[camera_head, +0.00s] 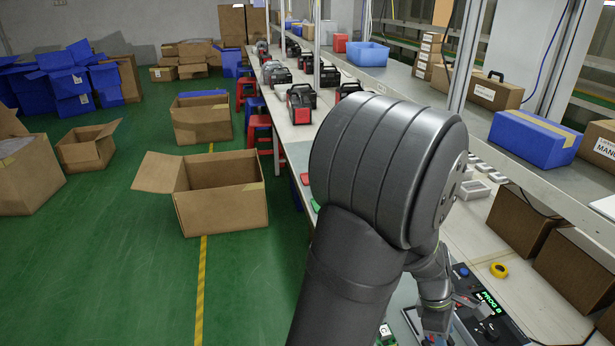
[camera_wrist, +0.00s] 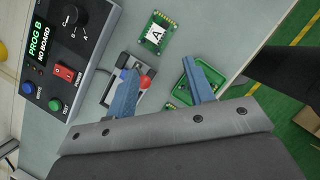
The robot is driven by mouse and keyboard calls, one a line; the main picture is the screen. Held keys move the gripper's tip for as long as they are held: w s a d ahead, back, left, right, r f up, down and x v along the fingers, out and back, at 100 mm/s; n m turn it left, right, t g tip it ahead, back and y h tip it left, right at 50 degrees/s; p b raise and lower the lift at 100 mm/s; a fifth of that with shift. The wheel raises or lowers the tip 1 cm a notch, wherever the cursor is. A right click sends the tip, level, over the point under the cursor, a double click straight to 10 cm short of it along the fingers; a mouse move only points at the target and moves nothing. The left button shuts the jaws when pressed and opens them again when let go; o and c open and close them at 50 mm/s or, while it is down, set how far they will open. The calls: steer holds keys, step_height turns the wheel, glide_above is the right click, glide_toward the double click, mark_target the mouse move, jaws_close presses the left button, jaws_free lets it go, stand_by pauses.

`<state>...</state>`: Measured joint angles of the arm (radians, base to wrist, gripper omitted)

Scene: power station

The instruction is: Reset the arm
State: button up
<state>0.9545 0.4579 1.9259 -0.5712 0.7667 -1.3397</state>
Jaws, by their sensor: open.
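My gripper (camera_wrist: 160,75) is open, its two blue-grey fingers apart over the bench with nothing between them. In the head view my gripper (camera_head: 438,322) is low at the right, partly hidden by my own dark arm. In the wrist view a small grey fixture with a red ball knob (camera_wrist: 145,82) shows beyond and between the fingers. A green circuit board marked A (camera_wrist: 156,33) lies beyond it. A green tray (camera_wrist: 212,76) is beside the right finger, which partly covers it.
A control box (camera_wrist: 62,50) reading "PROG B NO BOARD" stands left of the gripper, with a knob, buttons and a red switch. A yellow tape roll (camera_head: 499,270) lies on the bench. A blue box (camera_head: 535,139) sits on the shelf. An open carton (camera_head: 225,205) stands on the floor.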

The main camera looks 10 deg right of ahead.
steer(key=w+d+n+t+h, duration=0.1)
steer(key=w+d+n+t, duration=0.25)
steer(key=w+n, duration=0.7)
steer(key=shift+m+g, duration=0.25)
steer(key=shift+m, duration=0.6)
steer(key=shift+w+d+f, duration=0.1)
steer(key=shift+w+f, duration=0.15)
steer(key=shift+f, duration=0.65)
steer(key=shift+w+d+f, duration=0.15)
steer(key=shift+w+f, duration=0.1)
steer(key=shift+f, duration=0.7)
steer(key=shift+w+d+f, duration=0.1)
steer(key=shift+w+f, duration=0.15)
steer(key=shift+f, duration=0.65)
steer(key=shift+r, duration=0.15)
